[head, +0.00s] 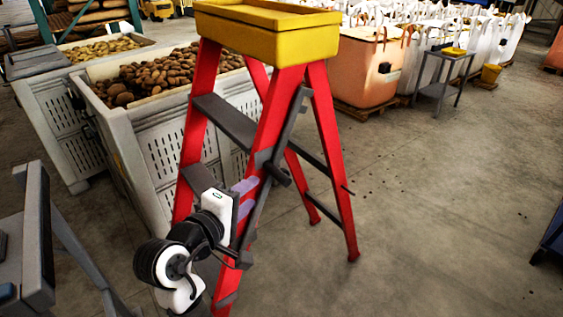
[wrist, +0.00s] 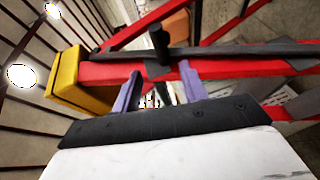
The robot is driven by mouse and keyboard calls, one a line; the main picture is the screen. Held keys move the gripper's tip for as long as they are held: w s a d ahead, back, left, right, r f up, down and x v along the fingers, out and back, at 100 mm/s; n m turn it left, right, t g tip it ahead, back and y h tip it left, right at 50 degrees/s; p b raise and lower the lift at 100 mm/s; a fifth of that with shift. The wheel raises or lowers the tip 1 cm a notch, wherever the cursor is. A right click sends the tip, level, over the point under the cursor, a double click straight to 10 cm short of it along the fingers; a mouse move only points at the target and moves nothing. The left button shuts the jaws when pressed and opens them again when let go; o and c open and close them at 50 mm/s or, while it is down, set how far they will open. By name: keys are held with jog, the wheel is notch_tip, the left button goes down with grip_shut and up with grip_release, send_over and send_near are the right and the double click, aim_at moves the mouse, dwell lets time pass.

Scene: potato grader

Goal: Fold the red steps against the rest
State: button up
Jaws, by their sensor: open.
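The red steps (head: 201,120) stand upright with their legs spread, a yellow tray (head: 260,38) on top and dark grey treads between the front rails. A dark bar with a black knob (head: 280,176) runs along the near right rail; the knob also shows in the wrist view (wrist: 158,38). My gripper (head: 246,197) is open, its two purple fingers apart at that rail. In the wrist view the fingertips (wrist: 160,70) overlap the red rail (wrist: 108,73), with no grip on it; I cannot tell whether they touch. I cannot pick out the rest.
A grey slatted crate of potatoes (head: 172,150) stands close behind the steps, with another crate (head: 70,125) to its left. An orange bag (head: 350,72) on a pallet and a grey stand (head: 440,85) are at the back.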

aim_at(278, 172)
jog(key=p+x, duration=0.2)
jog(key=x, duration=1.1)
jog(key=shift+w+d+f, duration=0.15)
jog(key=shift+d, duration=0.25)
jog(key=c, duration=0.8)
grip_shut()
